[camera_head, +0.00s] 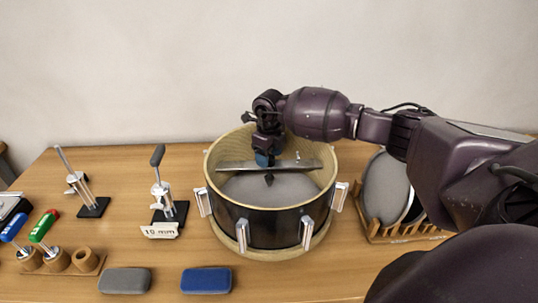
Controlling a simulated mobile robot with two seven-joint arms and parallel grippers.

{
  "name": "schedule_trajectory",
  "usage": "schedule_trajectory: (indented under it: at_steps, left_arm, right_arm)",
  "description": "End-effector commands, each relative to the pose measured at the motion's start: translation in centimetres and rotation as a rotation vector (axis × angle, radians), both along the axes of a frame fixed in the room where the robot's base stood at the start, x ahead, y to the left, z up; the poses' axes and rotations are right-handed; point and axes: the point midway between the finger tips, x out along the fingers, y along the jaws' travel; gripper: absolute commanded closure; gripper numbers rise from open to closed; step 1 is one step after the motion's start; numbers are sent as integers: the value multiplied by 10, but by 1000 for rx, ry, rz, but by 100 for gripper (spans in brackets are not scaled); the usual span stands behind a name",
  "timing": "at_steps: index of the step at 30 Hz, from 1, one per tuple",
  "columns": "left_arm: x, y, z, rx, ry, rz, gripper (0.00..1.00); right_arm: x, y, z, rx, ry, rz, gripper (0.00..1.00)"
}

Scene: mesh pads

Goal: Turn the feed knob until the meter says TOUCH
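My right arm reaches in from the right over a drum-like pot (264,227) with a dark wall and pale rim. My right gripper (267,150) points down inside the rim, at the middle of a flat metal bar (235,165) lying across the pot. A small blue part (263,159), perhaps the feed knob, shows at the fingertips, with a dark pointed tip (269,179) below the bar. The gripper covers most of the blue part, so its grip is unclear. I see no readable meter and no TOUCH text. My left gripper is not in view.
Two lever stands (165,203) (92,205) stand left, one with a "10 mm" card (160,230). Green (43,226) and blue (14,228) handled tools sit in a wooden holder (60,260). Grey (125,280) and blue (206,280) pads lie in front. A wooden rack (378,233) holds discs at right.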

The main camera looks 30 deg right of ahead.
Motion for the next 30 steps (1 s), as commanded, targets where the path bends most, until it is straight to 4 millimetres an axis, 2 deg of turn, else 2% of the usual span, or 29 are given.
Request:
schedule_trajectory:
  at_steps: [6,10,21,27,30]
  left_arm:
    - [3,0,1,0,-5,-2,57]
    - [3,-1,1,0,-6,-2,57]
    - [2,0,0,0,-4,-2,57]
    - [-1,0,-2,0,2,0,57]
    - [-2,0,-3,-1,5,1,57]
  right_arm:
    - [0,0,1,0,0,1,39]
    - [1,0,11,0,-3,1,39]
    - [1,0,74,-2,-3,1,39]
    - [0,0,99,-2,-2,0,39]
    - [0,0,105,0,0,0,39]
